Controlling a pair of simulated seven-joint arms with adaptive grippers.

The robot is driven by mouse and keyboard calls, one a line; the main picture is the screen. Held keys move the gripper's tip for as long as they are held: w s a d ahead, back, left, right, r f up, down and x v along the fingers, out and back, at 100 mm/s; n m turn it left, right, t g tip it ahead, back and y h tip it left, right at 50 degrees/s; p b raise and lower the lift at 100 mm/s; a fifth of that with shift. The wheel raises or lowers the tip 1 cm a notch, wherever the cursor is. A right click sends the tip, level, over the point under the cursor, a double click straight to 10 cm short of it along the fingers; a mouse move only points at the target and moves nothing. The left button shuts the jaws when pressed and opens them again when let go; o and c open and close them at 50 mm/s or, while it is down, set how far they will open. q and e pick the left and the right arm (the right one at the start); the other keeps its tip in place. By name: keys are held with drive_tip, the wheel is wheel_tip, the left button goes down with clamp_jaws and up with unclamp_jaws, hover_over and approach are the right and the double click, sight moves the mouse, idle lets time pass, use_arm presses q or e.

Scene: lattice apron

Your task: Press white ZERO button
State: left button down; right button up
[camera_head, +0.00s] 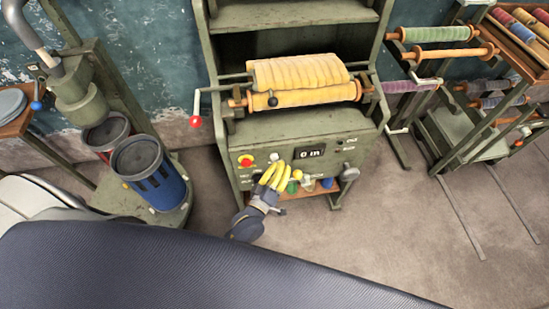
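The olive-green machine (241,148) stands in the middle with a sloped front panel. A small white button (273,157) sits on that panel, left of a dark display (310,152) that seems to read "0 m". My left gripper (279,166) has yellow fingers that point up at the panel. Its tips show just below the white button; I cannot tell whether they touch it. The fingers lie close together, and whether they are shut is unclear. My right gripper is not in view.
A red button (246,160) sits left of the white one. A red-knobbed crank (195,121) sticks out at left, and a fabric roll (303,95) lies above the panel. A blue canister (152,180) stands left.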

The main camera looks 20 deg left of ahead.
use_arm(q)
drive_tip(key=shift+s+d, duration=0.1)
idle(0.3)
drive_tip(key=shift+s+d, duration=0.4)
drive_tip(key=shift+s, duration=0.3)
drive_tip(key=shift+s+d, duration=0.35)
drive_tip(key=shift+s, duration=0.4)
drive_tip(key=shift+s+d, duration=0.4)
drive_tip(key=shift+s, duration=0.3)
